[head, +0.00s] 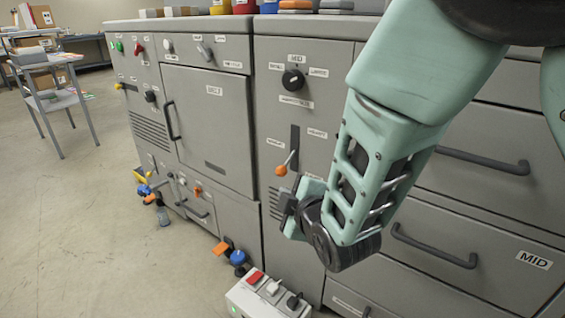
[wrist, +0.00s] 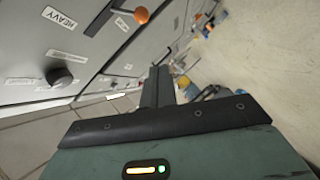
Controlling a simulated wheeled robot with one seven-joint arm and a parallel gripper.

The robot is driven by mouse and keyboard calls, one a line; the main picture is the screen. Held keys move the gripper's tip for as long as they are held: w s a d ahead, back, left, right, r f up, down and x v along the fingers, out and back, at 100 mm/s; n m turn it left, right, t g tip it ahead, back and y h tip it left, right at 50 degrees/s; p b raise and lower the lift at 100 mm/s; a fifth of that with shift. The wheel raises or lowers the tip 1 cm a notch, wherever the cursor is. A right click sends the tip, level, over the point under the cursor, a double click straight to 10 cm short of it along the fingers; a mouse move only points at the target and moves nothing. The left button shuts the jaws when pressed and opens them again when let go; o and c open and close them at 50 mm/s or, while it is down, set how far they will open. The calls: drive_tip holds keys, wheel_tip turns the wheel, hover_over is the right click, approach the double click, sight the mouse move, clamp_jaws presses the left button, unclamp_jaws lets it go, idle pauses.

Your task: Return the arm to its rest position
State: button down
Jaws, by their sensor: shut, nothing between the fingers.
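My arm reaches down from the upper right in the head view, in front of the grey machine cabinets. My gripper (head: 287,204) is at its lower end, close in the picture to the orange-tipped lever (head: 281,169), with no contact clear. In the wrist view my gripper (wrist: 158,85) shows its dark fingers together with nothing between them. That view shows the orange knob (wrist: 141,15) above the fingers and a black dial (wrist: 60,76) to the left. Part of the cabinet front is hidden behind my arm.
A grey cabinet (head: 212,118) stands left of the lever panel. Drawers with dark handles (head: 435,246) are behind my arm at right. A white switch box (head: 266,296) is low at the front. Open floor (head: 75,220) lies left, with a small table (head: 52,100) farther back.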

drive_tip(key=s+d+r+m+g+h, duration=0.1)
drive_tip(key=s+d+m+g+h, duration=0.2)
drive_tip(key=s, duration=0.6)
drive_tip(key=s+d+r+m+g, duration=0.1)
drive_tip(key=s+d+m+g, duration=0.2)
drive_tip(key=s+d+g, duration=0.45)
drive_tip(key=s+d+r+m+g+h, duration=0.1)
drive_tip(key=s+d+m+g+h, duration=0.15)
drive_tip(key=s, duration=0.85)
wheel_tip(320, 180, up, 24)
drive_tip(key=a+y+p, duration=0.1)
drive_tip(key=p, duration=2.3)
drive_tip(key=shift+w+r+m+p, duration=0.25)
drive_tip(key=shift+m+p, duration=0.1)
drive_tip(key=shift+p, duration=0.05)
